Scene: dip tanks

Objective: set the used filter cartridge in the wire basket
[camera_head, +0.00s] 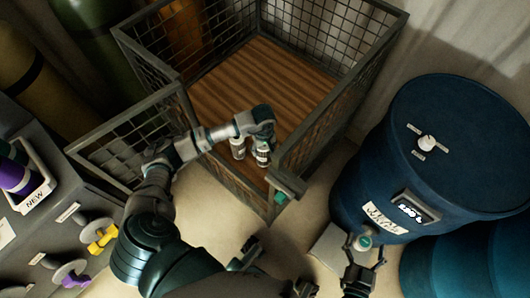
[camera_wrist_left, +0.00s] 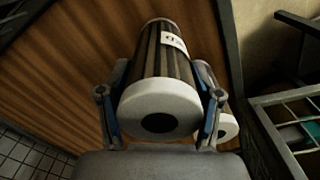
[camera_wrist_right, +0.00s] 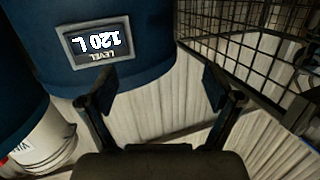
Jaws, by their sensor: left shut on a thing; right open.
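The wire basket (camera_head: 277,190) has dark mesh walls and a brown slatted wooden floor, with one front panel swung out to the left. My left gripper (camera_head: 262,136) reaches inside it, near its front right corner. It is shut on a used filter cartridge (camera_head: 261,156). In the left wrist view the cartridge (camera_wrist_left: 160,75) has dark pleats, a white end cap and a label, between both fingers. I cannot tell whether it touches the basket floor. A second cartridge (camera_head: 238,148) stands close beside it, partly hidden by the finger in the left wrist view (camera_wrist_left: 225,127). My right gripper (camera_head: 364,268) is open and empty.
A blue drum (camera_head: 460,150) with a level display (camera_wrist_right: 95,42) and a tap stands right of the basket, near my right gripper. A grey bench (camera_head: 40,230) at left holds a tray marked NEW (camera_head: 38,195) and yellow and purple parts. Most of the basket floor is clear.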

